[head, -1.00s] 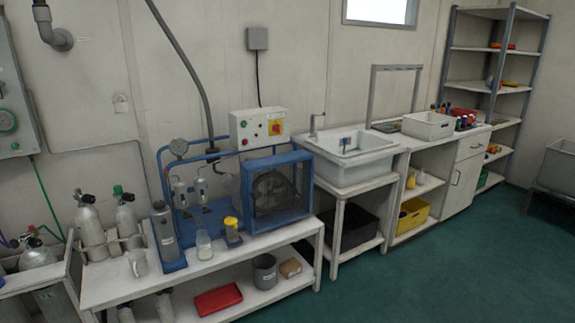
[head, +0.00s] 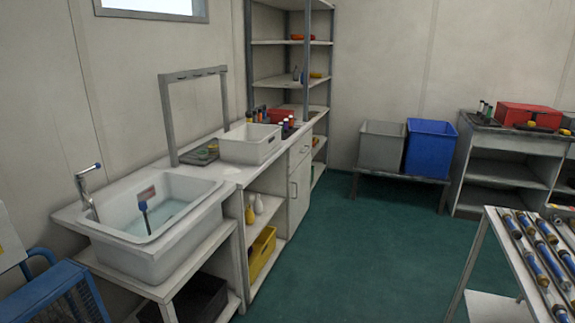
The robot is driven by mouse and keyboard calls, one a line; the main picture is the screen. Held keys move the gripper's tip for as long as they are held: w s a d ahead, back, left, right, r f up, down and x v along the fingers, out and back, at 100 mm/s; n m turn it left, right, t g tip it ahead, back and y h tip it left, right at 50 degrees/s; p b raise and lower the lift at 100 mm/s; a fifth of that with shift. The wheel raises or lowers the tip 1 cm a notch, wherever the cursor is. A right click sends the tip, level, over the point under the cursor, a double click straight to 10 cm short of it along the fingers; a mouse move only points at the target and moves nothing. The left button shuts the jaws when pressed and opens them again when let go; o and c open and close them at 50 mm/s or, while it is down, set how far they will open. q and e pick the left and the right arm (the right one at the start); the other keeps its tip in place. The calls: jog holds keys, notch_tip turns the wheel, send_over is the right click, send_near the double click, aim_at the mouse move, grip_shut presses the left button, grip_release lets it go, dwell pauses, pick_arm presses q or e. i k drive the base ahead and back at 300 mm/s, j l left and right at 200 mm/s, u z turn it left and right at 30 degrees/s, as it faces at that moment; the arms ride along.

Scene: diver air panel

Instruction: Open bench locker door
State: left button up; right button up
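The bench locker door (head: 300,189) is a white panel at the right end of the sink bench in the head view. It looks shut, with a small dark handle near its left edge. A shut drawer front (head: 299,149) sits above it. Neither of my grippers is in view.
A white sink basin (head: 160,215) with water stands at the left, a blue machine frame (head: 55,297) at lower left. Grey (head: 381,145) and blue (head: 430,149) bins stand at the back. A rack of cylinders (head: 540,250) is at right. Green floor (head: 370,240) between is clear.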

aim_at(299, 181)
jog(key=i+l+z, duration=0.4)
jog(key=i, duration=0.8)
jog(key=i+j+z, duration=0.2)
jog(key=i+z, duration=0.15)
jog(key=i, duration=0.8)
